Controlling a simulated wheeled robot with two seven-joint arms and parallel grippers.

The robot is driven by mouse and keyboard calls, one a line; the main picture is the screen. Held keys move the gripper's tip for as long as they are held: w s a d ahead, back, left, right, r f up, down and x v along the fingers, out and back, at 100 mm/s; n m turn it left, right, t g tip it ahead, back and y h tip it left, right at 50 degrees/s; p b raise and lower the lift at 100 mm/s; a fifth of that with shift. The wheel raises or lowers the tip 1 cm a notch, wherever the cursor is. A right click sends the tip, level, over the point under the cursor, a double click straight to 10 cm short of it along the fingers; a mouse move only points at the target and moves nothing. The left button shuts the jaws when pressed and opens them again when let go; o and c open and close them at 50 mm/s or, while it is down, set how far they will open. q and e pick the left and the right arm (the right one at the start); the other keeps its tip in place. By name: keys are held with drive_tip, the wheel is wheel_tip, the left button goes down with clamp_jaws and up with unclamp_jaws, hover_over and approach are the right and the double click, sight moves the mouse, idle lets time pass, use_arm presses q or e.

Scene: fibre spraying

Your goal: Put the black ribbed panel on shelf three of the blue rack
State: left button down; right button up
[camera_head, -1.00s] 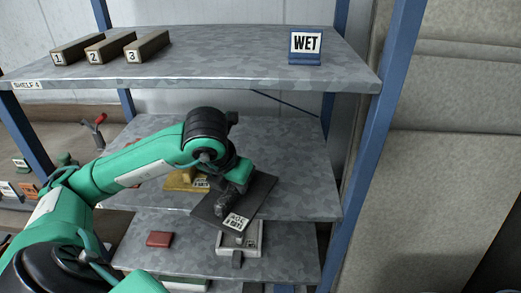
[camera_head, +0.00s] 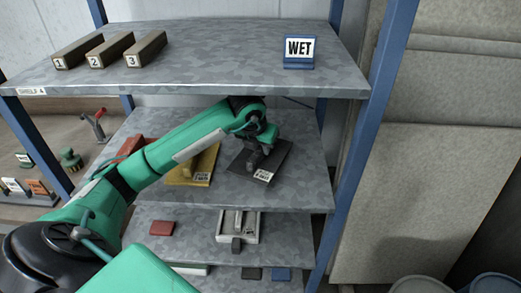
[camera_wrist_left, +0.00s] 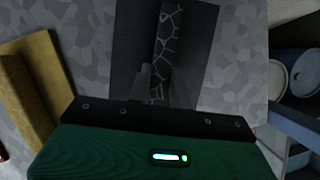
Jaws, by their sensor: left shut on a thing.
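The black ribbed panel (camera_head: 278,156) is at the right part of the shelf (camera_head: 305,170) directly below the top one, which is labelled SHELF 4. It looks flat, and I cannot tell whether it rests on the surface or hovers just above. A white label faces the front. My left gripper (camera_head: 256,161) is shut on the panel's raised rib from above. In the left wrist view the panel (camera_wrist_left: 205,35) lies under the fingers (camera_wrist_left: 163,85), with a crack-patterned rib between them. My right gripper is not in view.
A yellow piece (camera_head: 197,172) and a red piece (camera_head: 130,147) lie left of the panel. The top shelf (camera_head: 220,60) hangs above my forearm, with numbered bars (camera_head: 110,48) and a WET sign (camera_head: 299,50). A blue post (camera_head: 362,150) stands at right. A grey tray (camera_head: 238,228) sits below.

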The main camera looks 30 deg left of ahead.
use_arm(q)
wheel_tip(320, 180, down, 2)
drive_tip(key=shift+p, duration=0.3)
drive_tip(key=shift+f, duration=0.15)
drive_tip(key=c, duration=1.3)
unclamp_jaws()
